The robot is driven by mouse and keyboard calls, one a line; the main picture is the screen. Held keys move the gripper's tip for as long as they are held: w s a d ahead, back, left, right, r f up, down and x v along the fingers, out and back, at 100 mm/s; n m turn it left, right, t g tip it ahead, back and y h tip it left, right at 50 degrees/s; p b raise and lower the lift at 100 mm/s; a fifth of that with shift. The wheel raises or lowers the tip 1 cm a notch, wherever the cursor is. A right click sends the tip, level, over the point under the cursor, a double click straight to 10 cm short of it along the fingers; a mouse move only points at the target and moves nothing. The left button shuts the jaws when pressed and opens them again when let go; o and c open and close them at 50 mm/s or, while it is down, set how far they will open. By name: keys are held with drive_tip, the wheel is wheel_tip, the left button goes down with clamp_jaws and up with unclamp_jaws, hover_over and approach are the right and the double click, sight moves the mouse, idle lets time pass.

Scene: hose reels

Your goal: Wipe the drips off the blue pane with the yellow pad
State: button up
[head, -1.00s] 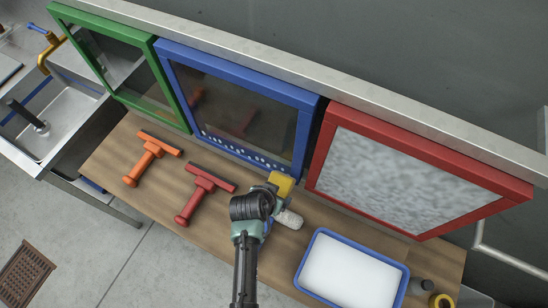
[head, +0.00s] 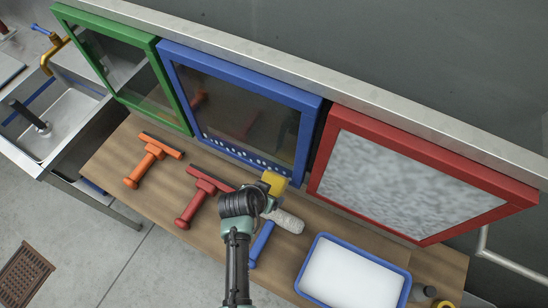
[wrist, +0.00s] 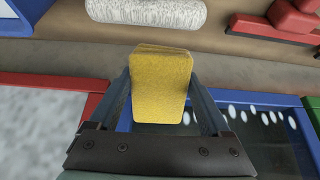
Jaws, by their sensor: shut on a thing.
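The blue pane (head: 236,103) is a dark glass sheet in a blue frame, leaning at the back of the bench between a green-framed and a red-framed pane. A row of white drips (head: 240,153) runs along its lower edge; several also show in the wrist view (wrist: 250,115). My gripper (wrist: 160,92) is shut on the yellow pad (wrist: 162,85), which sits between both fingers. In the head view the pad (head: 275,183) is near the lower right corner of the blue frame. I cannot tell whether the pad touches the frame.
An orange squeegee (head: 150,160) and a red squeegee (head: 202,196) lie left of my arm. A white roller with a blue handle (head: 262,242) lies beside my gripper. A blue-rimmed tray (head: 352,275) stands front right. The red-framed pane (head: 420,180) is frosted grey.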

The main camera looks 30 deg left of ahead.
drive_tip(key=a+b, duration=1.1)
drive_tip(key=a, duration=1)
drive_tip(key=shift+w+a+b, duration=0.35)
drive_tip(key=shift+w+b, duration=0.05)
drive_tip(key=shift+w, duration=0.05)
idle(1.0)
drive_tip(key=a+b, duration=0.3)
drive_tip(key=shift+a, duration=0.15)
drive_tip(key=shift+s, duration=0.15)
